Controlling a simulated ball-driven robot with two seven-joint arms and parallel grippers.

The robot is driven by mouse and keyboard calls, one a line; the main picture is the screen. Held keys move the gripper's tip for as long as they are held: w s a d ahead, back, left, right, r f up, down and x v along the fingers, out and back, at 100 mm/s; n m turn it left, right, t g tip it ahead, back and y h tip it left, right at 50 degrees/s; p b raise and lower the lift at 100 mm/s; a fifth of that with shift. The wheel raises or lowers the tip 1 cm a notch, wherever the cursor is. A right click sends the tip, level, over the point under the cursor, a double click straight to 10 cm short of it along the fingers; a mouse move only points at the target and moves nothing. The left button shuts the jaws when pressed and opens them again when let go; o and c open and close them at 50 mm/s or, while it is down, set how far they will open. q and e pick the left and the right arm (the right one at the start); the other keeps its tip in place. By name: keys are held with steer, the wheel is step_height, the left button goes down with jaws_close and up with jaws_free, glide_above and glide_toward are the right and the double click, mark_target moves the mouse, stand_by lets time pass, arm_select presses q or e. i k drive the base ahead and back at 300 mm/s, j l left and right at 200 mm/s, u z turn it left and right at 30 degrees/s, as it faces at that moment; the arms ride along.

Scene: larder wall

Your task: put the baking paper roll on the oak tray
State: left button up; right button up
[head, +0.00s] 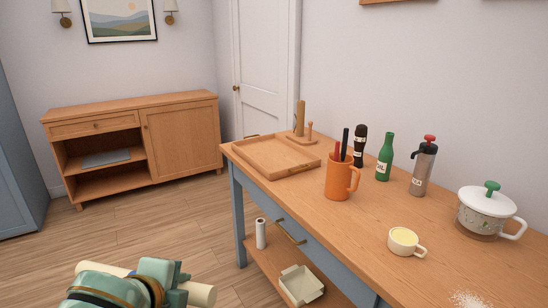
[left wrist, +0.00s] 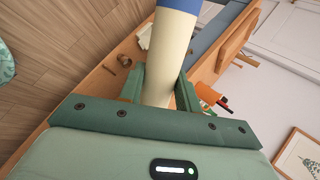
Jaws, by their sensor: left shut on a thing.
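The oak tray (head: 272,156) lies flat and empty on the left end of the wooden table top. My left gripper (head: 176,282) is at the bottom left of the head view, in front of the table and well away from the tray. It is shut on a long cream roll (head: 202,295), which I take for the baking paper roll. In the left wrist view the roll (left wrist: 170,55) runs up between the fingers (left wrist: 158,92) and has a blue band at its far end. My right gripper is not in view.
An orange mug with utensils (head: 338,180) stands right of the tray. Beyond are a green bottle (head: 385,158), a pump flask (head: 423,168), a cup (head: 404,241) and a lidded pot (head: 485,213). A wooden stand (head: 300,130) is behind the tray. A white roll (head: 260,234) stands on the lower shelf.

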mark_target(292, 152)
steer(key=i+j+z, duration=0.1)
steer(key=i, duration=0.3)
steer(key=i+j, duration=0.15)
steer(key=i, duration=0.25)
steer(key=i+j+z, duration=0.15)
steer(key=i, duration=0.25)
steer(key=i+l+z, duration=0.15)
steer(key=z, duration=0.2)
steer(key=i+l+z, duration=0.1)
steer(key=z, duration=0.25)
steer(key=i+l+z, duration=0.1)
steer(key=z, duration=0.3)
steer(key=i+j, duration=0.05)
steer(key=i, duration=0.05)
